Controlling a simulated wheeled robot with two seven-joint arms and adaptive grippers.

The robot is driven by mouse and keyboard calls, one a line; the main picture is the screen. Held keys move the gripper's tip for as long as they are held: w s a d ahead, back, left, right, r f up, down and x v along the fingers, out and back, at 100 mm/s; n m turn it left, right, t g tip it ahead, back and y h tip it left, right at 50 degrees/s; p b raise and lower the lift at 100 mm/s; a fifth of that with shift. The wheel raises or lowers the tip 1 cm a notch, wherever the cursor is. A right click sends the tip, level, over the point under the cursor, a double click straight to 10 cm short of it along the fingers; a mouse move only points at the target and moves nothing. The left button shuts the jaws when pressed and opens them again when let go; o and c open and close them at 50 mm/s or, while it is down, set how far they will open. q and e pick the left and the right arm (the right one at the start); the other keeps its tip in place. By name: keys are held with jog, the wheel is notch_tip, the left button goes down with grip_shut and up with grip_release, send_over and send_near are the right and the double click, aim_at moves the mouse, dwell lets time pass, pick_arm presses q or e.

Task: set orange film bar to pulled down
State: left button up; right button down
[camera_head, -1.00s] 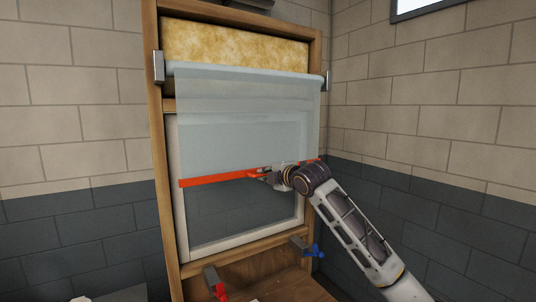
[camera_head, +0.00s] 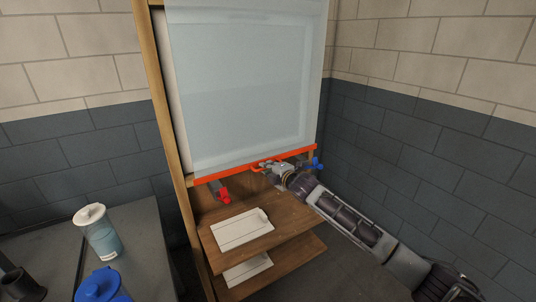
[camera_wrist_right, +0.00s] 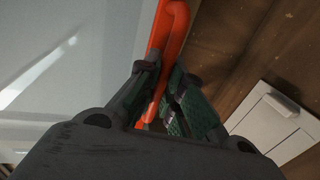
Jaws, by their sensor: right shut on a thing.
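The orange film bar (camera_head: 225,173) runs along the bottom edge of the translucent film (camera_head: 245,80) in the head view. The film hangs over the white window frame down to its lower edge. My right gripper (camera_head: 264,166) is shut on the bar's orange handle near the bar's middle. In the right wrist view the orange handle (camera_wrist_right: 170,45) passes between the green-padded fingers of my right gripper (camera_wrist_right: 165,105). My left gripper is not in view.
A red clamp (camera_head: 221,192) and a blue clamp (camera_head: 317,163) sit just below the bar. Wooden shelves (camera_head: 290,245) with white panels (camera_head: 242,230) stand underneath. A table at left holds a white-lidded container (camera_head: 98,232) and a blue-lidded one (camera_head: 101,286).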

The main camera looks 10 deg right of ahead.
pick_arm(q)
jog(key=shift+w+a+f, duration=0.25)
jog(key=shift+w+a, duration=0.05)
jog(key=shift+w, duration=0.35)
pick_arm(e)
notch_tip(320, 180, down, 3)
jog(key=shift+r, duration=0.2)
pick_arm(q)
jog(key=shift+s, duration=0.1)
pick_arm(e)
jog(key=shift+s, duration=0.1)
jog(key=shift+f, duration=0.1)
jog(key=c, duration=1.6)
grip_release()
jog(key=shift+o, duration=0.4)
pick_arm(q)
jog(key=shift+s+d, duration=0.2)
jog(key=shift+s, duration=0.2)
pick_arm(e)
jog(key=v, duration=1.2)
